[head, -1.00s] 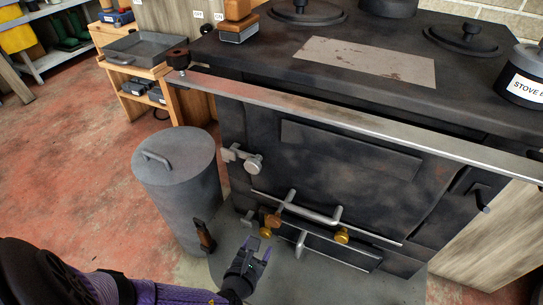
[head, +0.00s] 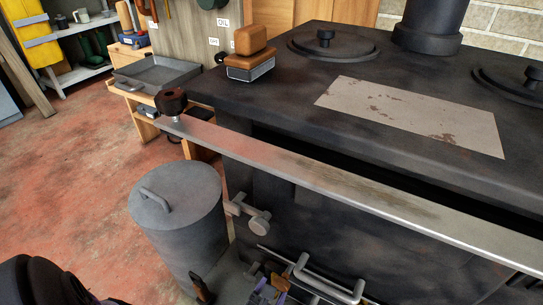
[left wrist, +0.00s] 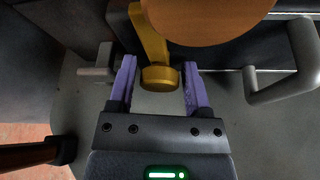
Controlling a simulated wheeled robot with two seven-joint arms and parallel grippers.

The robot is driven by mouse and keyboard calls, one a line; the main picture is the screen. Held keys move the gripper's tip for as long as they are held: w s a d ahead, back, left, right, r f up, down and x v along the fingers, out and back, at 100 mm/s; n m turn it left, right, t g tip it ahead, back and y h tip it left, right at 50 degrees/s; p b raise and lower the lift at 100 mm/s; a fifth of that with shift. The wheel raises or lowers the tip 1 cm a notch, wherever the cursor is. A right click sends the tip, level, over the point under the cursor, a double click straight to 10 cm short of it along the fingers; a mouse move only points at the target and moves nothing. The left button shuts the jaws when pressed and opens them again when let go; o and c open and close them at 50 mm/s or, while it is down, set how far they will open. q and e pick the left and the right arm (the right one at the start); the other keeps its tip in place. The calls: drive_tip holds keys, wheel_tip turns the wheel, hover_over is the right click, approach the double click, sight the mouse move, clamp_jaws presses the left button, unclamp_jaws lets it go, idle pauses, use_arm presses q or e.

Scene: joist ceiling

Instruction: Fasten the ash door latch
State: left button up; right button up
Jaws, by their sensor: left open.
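The black stove (head: 330,215) fills the right of the head view. Low on its front, the purple fingers of my left gripper (head: 264,288) show at the bottom edge, beside a brown knob (head: 281,281). In the left wrist view my left gripper (left wrist: 157,88) is open. A brass knob (left wrist: 160,78) sits between its fingertips, with a gap on both sides. A brass bar (left wrist: 147,32) runs up from it, partly behind a round wooden piece (left wrist: 205,18). I cannot tell which of these parts is the latch. My right gripper is out of view.
A grey bar handle (left wrist: 282,85) is right of the fingers, a grey fitting (left wrist: 95,68) left. A lidded grey bin (head: 178,210) stands left of the stove. A metal rail (head: 340,180) crosses the stove front. A brown-handled tool (head: 201,288) is near the bin.

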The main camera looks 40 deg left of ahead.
use_arm(q)
clamp_jaws()
